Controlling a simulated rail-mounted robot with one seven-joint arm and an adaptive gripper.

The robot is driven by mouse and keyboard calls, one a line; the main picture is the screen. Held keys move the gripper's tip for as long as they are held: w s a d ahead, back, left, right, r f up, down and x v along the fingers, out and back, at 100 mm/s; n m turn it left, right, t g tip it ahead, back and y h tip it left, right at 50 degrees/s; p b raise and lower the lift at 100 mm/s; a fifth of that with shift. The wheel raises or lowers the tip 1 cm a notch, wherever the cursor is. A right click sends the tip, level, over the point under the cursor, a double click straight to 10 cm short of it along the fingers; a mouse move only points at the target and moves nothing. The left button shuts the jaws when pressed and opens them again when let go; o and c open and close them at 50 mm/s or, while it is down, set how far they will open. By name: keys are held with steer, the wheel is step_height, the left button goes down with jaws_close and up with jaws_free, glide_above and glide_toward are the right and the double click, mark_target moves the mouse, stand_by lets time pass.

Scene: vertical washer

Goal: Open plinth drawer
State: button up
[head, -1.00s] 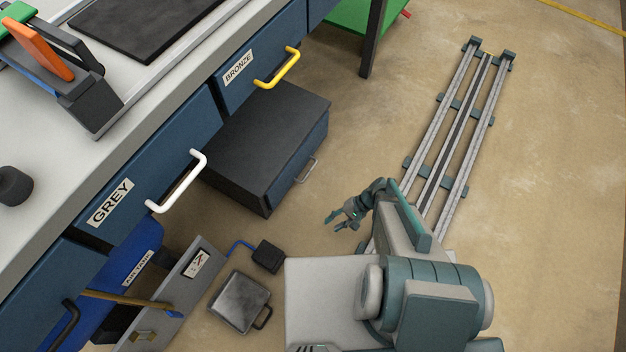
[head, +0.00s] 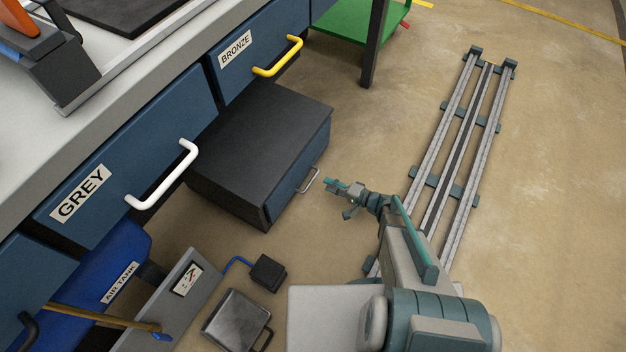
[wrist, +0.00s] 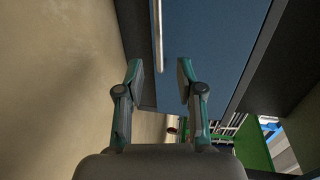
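The plinth drawer has a blue front (head: 298,170) set in a low dark box (head: 245,140) on the floor under the bench. It looks shut. Its thin grey bar handle (head: 308,181) stands off the front. My gripper (head: 336,192) is just to the right of the handle in the head view, pointing toward it, and appears apart from it. In the wrist view, the open gripper (wrist: 159,70) faces the blue front (wrist: 205,50). The handle (wrist: 157,35) runs upright, ahead of the gap between the fingers, nearer the left finger. Nothing is between the fingers.
Above are drawers labelled BRONZE, with a yellow handle (head: 280,62), and GREY, with a white handle (head: 165,180). A small dark box (head: 268,273) and a metal pedal-like plate (head: 235,320) lie on the floor in front. Floor between drawer and rail (head: 445,180) is clear.

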mark_target(313, 178)
steer(key=b+x, duration=0.2)
steer(key=x, duration=0.6)
jaws_close()
